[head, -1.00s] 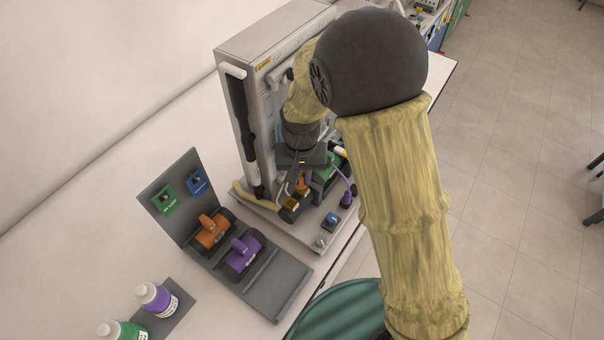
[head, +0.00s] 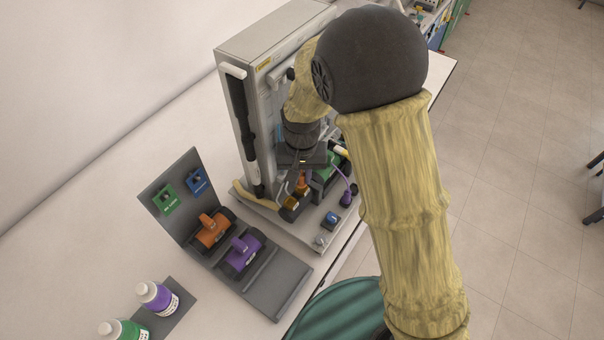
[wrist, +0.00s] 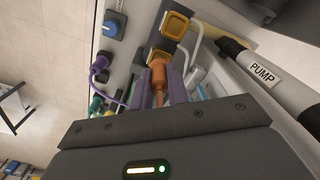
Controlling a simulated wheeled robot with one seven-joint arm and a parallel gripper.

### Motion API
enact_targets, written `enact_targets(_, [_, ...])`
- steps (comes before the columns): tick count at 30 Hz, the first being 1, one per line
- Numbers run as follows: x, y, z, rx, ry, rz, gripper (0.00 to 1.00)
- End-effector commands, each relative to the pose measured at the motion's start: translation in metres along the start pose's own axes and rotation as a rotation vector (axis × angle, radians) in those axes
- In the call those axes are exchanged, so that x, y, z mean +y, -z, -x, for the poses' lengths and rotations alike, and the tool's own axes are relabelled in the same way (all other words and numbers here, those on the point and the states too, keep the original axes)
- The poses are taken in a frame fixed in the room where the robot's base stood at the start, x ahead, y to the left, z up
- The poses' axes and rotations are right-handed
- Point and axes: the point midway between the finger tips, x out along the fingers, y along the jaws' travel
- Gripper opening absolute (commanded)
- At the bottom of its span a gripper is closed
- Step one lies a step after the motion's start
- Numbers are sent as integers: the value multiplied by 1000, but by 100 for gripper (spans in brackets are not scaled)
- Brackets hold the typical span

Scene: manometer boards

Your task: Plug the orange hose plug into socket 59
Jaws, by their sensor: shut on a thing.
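The orange hose plug (wrist: 158,73) is held between the two purple fingers of my gripper (wrist: 159,86) in the wrist view. Its front end is at an orange-framed socket (wrist: 160,53); I cannot tell whether it is in it or just short of it. A second orange-framed socket (wrist: 175,25) lies beyond. No socket number is readable. In the head view the orange plug (head: 303,184) shows below my gripper (head: 303,170), low at the front of the grey board, and the arm partly hides this area.
The tall grey manometer board (head: 240,75) stands close behind my gripper. A blue knob (head: 332,219) and a purple plug with its hose (head: 347,197) are nearby. A dark rack (head: 278,283) with orange and purple blocks is at the left. The "PUMP" label (wrist: 263,74) is at the right.

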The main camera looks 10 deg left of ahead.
Motion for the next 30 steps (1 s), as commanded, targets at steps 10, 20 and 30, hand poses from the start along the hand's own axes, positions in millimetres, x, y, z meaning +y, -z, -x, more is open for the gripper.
enact_targets(10, [0,0,-8,0,0,0,0])
enact_targets(20, [0,0,-16,0,0,0,0])
enact_targets(30, [0,0,-16,0,0,0,38])
